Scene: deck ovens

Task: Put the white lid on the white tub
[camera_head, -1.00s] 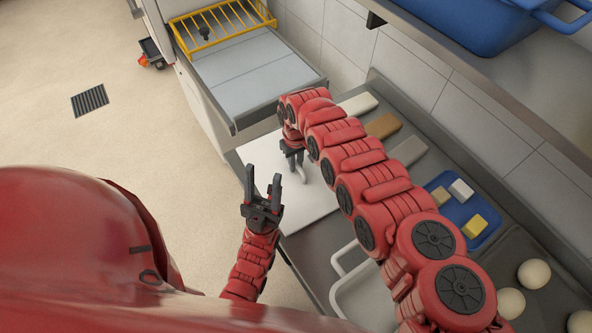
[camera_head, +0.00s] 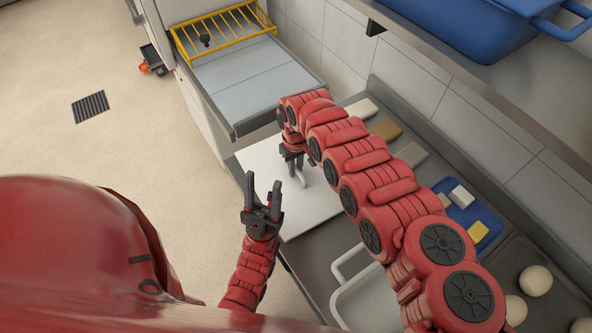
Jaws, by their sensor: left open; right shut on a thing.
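My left gripper (camera_head: 263,200) is open, empty and pointing up, left of the lid in the picture.
White, brown and grey blocks (camera_head: 388,129) lie along the wall. A blue tray (camera_head: 460,205) holds small blocks. A dark tray with pale balls (camera_head: 535,280) is at the right. A shelf with a blue bin (camera_head: 470,25) overhangs. A yellow rack (camera_head: 220,30) stands at the back.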

